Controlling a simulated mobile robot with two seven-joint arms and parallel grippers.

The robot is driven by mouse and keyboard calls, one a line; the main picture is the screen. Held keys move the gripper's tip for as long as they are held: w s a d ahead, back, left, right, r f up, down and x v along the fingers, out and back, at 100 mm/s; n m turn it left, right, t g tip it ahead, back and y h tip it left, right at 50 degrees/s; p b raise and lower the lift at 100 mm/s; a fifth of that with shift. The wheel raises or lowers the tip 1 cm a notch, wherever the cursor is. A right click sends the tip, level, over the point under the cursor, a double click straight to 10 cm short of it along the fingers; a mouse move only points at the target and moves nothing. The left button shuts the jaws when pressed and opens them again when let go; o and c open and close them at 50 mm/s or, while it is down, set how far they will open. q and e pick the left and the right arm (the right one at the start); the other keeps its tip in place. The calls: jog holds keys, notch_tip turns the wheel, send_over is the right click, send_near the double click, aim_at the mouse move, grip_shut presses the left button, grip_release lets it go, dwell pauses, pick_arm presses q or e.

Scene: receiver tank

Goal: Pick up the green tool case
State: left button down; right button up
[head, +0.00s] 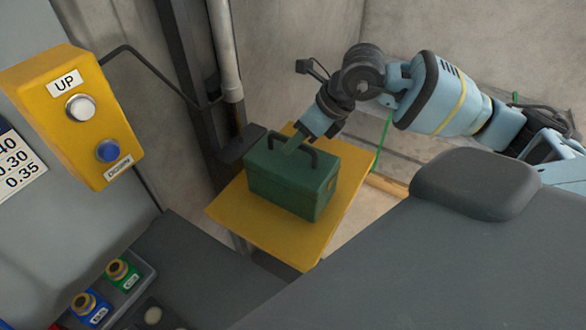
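The green tool case (290,185) sits upright on a yellow platform (250,222) in the middle of the head view. Its dark carrying handle (312,152) stands up over the lid. My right gripper (294,146) reaches down from the upper right, with its fingertips at the handle just above the lid. The fingers are small and partly hidden there, so I cannot tell whether they are closed on the handle. My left gripper is not in view.
A yellow control box (72,115) with a white and a blue button hangs at the left. A dark post (190,80) and a pale pipe (226,50) stand behind the platform. Blue and green switches (122,272) sit at the lower left.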

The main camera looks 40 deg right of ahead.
jog(key=shift+x, duration=1.25)
jog(key=shift+c, duration=0.5)
grip_shut()
jog(key=shift+w, duration=0.1)
jog(key=shift+w+r, duration=0.15)
jog(key=shift+r, duration=0.05)
